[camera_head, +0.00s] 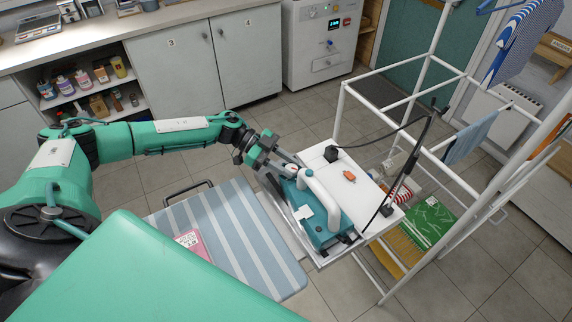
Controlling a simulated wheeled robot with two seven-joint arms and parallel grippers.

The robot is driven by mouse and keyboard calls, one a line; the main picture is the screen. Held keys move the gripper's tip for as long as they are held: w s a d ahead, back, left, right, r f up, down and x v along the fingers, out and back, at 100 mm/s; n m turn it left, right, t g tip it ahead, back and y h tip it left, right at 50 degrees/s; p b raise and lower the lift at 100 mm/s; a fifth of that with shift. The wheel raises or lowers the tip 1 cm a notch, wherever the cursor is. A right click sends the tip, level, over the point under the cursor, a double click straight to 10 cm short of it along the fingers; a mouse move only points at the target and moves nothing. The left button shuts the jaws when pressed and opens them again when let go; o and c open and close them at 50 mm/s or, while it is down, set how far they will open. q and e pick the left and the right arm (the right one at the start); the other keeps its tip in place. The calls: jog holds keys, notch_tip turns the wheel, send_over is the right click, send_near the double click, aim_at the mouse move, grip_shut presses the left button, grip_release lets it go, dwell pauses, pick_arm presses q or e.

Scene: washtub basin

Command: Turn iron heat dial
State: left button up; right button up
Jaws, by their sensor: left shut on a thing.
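The iron (325,232) is a teal body with a white arched handle (320,197), resting on a tray at the end of the striped ironing board (222,232). My left arm reaches in from the left. My left gripper (289,171) is at the iron's upper-left end, with its fingers closed there, beside the handle's end. The heat dial is hidden or too small to make out between the fingers. My right gripper is not in view.
A white rack frame (408,100) stands just right of the iron. Its white shelf (368,184) holds a small orange object (349,176) and a dark plug-like piece (331,154). A dark cord runs above the shelf. A pink booklet (192,243) lies on the board.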

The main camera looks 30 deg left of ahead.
pick_arm(q)
jog(key=m+g, duration=0.1)
jog(key=m+g+b, duration=0.1)
jog(key=g, duration=0.1)
jog(key=shift+w+f+m, duration=0.15)
jog(key=shift+w+m, duration=0.15)
jog(key=shift+m, duration=0.1)
jog(key=m+g+b, duration=0.2)
jog(key=g, duration=0.1)
jog(key=shift+w+d+y, duration=0.1)
jog(key=shift+y, duration=0.3)
jog(key=shift+w+m+g+y+b, duration=0.1)
jog(key=shift+m+g+y+b, duration=0.4)
jog(key=shift+m+g+b, duration=0.75)
jog(key=shift+m, duration=0.25)
jog(key=shift+g, duration=0.25)
jog(key=shift+y, duration=0.3)
jog(key=o, duration=1)
jog(key=shift+c, duration=0.2)
jog(key=shift+r, duration=0.2)
